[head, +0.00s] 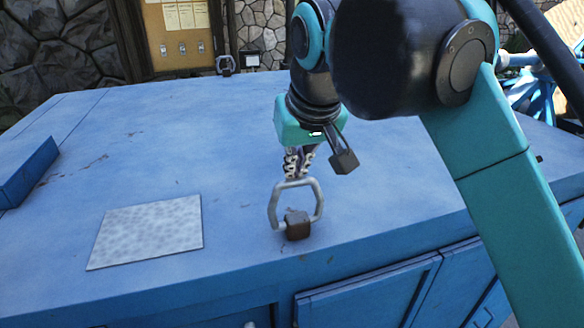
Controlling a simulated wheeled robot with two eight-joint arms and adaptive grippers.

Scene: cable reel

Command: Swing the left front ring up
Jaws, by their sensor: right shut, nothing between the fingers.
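A grey metal ring (273,210) stands up from a small brown bracket (298,230) near the front edge of the blue top. It looks raised, though its exact tilt is hard to judge. My right gripper (298,165) is directly above the ring, with its fingertips close to the ring's top bar. It is shut with nothing between the fingers. Whether it touches the ring cannot be told. My left gripper is not in view.
A pale speckled plate (147,232) lies flat on the blue top (150,150) to the left of the ring. A raised blue block (27,172) sits at the left edge. My right arm hides the top's right side. The middle left is clear.

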